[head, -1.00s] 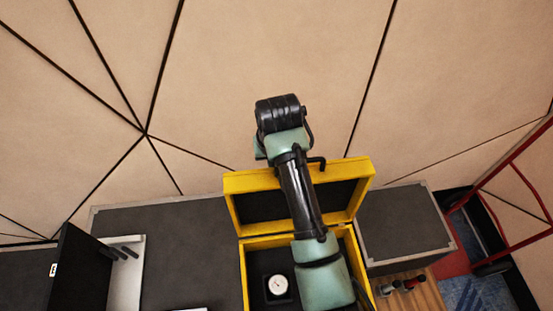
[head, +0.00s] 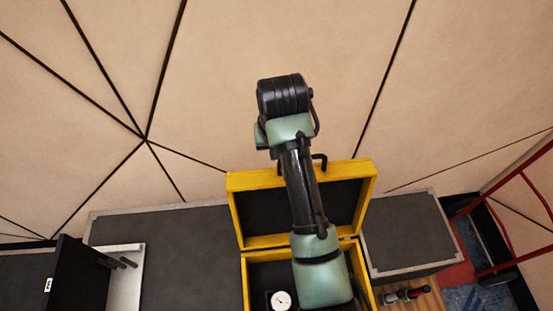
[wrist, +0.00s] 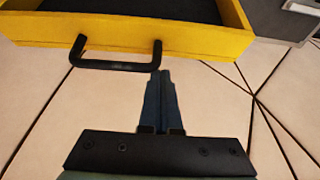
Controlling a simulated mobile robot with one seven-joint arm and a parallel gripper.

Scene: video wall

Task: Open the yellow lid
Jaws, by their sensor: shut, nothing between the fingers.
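The yellow lid (head: 235,208) stands raised at the back of the yellow case (head: 247,280) in the head view, its dark lining facing me. My arm crosses in front of part of it. In the wrist view the lid's yellow edge (wrist: 200,42) runs along the top, with a black handle (wrist: 120,65) on it. My gripper (wrist: 158,78) is shut and empty, its fingertips beside the right end of the handle. I cannot tell whether they touch it. In the head view the fingers are hidden behind my arm.
Inside the case is a round white gauge (head: 281,300). Grey boxes stand left (head: 165,235) and right (head: 405,232) of the case. A red metal frame (head: 510,180) is at the far right. A panelled wall (head: 270,60) rises behind.

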